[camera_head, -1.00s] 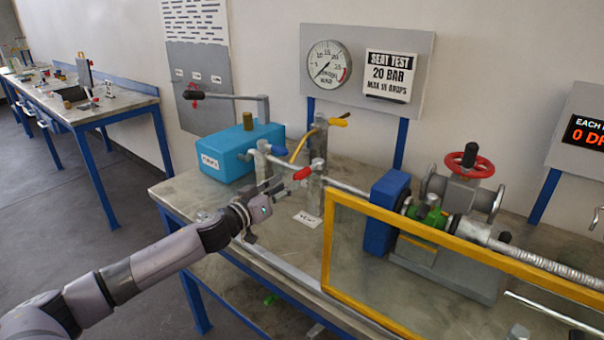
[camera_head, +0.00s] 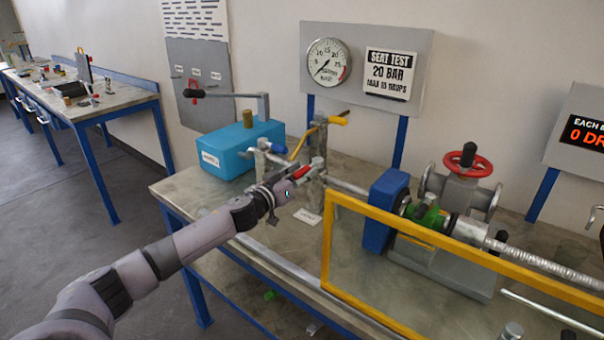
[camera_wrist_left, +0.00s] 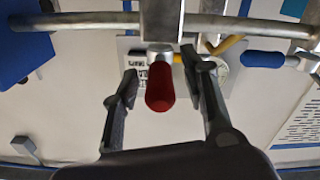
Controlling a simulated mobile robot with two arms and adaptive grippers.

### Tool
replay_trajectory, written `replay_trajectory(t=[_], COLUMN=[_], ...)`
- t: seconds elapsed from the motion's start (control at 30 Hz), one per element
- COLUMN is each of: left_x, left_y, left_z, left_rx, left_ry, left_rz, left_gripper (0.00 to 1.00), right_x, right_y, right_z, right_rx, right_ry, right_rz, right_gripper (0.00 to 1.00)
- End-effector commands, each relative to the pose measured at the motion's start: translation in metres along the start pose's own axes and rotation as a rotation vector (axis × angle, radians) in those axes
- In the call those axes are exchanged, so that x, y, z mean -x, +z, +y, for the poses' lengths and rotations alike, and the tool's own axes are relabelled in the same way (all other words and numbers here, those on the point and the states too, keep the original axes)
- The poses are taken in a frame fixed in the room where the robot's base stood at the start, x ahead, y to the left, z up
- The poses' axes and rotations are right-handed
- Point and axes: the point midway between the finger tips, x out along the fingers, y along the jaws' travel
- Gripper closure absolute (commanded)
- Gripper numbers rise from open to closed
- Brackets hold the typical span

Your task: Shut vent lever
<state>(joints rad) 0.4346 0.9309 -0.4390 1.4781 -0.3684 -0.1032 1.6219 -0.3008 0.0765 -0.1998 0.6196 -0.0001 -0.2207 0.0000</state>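The red-gripped lever (camera_head: 303,171), the likely vent lever, sits on the grey valve post beside the pipe. A small label card (camera_head: 307,216) lies on the bench below it; its word is too small to read. My left gripper (camera_head: 294,178) is at this lever, partly hiding it. In the left wrist view the gripper (camera_wrist_left: 158,82) is open, with one finger on each side of the red grip (camera_wrist_left: 160,87). A gap shows between the grip and each finger, so it is not clamped. My right gripper is not in view.
A blue pump box (camera_head: 240,150) with a long black-ended handle stands left of the post. A yellow lever (camera_head: 337,120) and a blue lever (camera_head: 277,148) are close by. A yellow frame (camera_head: 327,245) and a green-and-blue vessel rig stand to the right.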

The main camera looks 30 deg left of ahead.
Motion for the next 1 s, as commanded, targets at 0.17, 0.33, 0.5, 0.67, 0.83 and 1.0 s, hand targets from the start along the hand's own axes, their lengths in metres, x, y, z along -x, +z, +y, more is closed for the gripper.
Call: replay_trajectory(t=[0.17,0.33,0.5,0.67,0.83,1.0], left_x=[0.0002,0.0003,0.0003,0.0003,0.0003,0.0003], left_y=[-0.0001,-0.0002,-0.0002,-0.0002,-0.0002,-0.0002], left_z=[-0.0001,-0.0002,-0.0002,-0.0003,-0.0003,-0.0004], left_rx=[0.0,0.0,0.0,0.0,-0.001,-0.001], left_ry=[0.0,0.0,0.0,-0.001,-0.001,-0.001], left_rz=[0.0,0.0,0.0,0.0,0.0,0.0], left_gripper=[0.72,0.84,0.95,1.0,1.0,1.0], right_x=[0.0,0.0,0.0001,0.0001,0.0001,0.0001], right_y=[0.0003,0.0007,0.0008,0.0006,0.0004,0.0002], right_z=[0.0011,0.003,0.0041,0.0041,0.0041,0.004], right_rx=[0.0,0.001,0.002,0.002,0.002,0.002], right_ry=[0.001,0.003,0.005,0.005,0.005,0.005], right_rz=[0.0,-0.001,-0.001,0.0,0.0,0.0], right_gripper=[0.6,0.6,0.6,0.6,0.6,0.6])
